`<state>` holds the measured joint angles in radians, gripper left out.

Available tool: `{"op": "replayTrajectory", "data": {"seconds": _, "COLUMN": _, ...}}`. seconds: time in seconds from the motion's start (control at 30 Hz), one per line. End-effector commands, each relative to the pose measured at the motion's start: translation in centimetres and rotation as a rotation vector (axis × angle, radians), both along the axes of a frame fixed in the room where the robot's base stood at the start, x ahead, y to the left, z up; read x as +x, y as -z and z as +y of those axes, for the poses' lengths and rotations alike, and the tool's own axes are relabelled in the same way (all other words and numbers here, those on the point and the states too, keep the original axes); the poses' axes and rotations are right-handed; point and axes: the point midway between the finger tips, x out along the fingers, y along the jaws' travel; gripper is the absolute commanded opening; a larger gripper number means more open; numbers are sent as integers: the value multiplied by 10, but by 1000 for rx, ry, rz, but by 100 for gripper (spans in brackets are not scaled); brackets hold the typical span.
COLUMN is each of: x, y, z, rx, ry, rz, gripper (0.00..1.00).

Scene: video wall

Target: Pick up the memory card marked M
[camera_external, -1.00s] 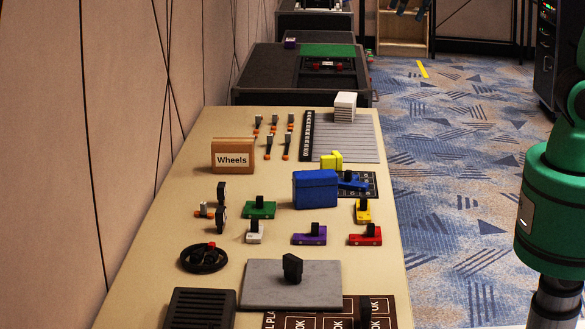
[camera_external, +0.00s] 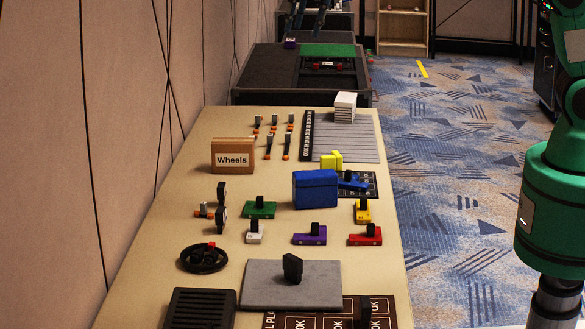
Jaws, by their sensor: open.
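No card with a readable M shows at this distance. A small dark purple block (camera_external: 290,43) sits at the back left of the far dark table (camera_external: 265,75); its marking is too small to read. My gripper (camera_external: 304,26) hangs at the top edge, with its dark fingers apart and nothing seen between them. In the picture its fingertips are just above and right of the purple block. I cannot tell the true gap in depth. The rest of my gripper is cut off by the frame.
The far table also bears a green panel (camera_external: 328,50) and a recessed red-and-black part (camera_external: 329,65). The near beige table holds a Wheels box (camera_external: 232,156), a blue box (camera_external: 315,190) and several coloured handled blocks. A wooden shelf (camera_external: 403,28) stands at the back.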

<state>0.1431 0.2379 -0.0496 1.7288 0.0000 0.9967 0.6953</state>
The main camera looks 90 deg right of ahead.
Motion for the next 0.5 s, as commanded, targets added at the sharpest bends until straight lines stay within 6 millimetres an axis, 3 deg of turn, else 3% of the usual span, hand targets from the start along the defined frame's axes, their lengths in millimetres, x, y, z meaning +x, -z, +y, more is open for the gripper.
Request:
{"op": "replayTrajectory", "data": {"seconds": 0.1, "x": 28, "y": 21, "z": -12, "rx": 12, "ry": 55, "rz": 19, "gripper": 49}}
{"op": "replayTrajectory", "data": {"seconds": 0.5, "x": 108, "y": 98, "z": -52, "rx": 51, "ry": 245, "rz": 74, "gripper": 49}}
